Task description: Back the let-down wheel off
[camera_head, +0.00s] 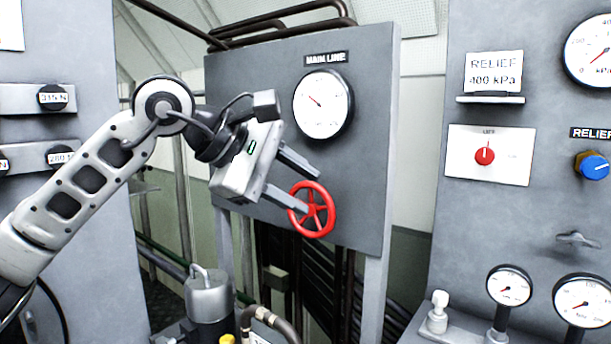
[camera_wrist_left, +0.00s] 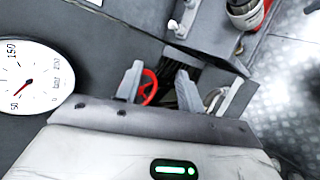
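A red spoked handwheel (camera_head: 318,222) is mounted on the lower part of the grey MAIN LINE panel (camera_head: 240,90); I see no label on it that I can read. My left gripper (camera_head: 310,190) is at the wheel's upper left, its two fingers apart and pointing at it. The lower finger overlaps the wheel's left rim in the head view; I cannot tell whether they touch. In the left wrist view part of the wheel (camera_wrist_left: 149,87) shows between the open fingers (camera_wrist_left: 160,78), nearer the left one, which hides some of it. My right gripper is out of view.
A MAIN LINE gauge (camera_head: 323,104) sits above the wheel. A grey cylinder (camera_head: 209,298) and a hose (camera_head: 275,322) stand below my left gripper.

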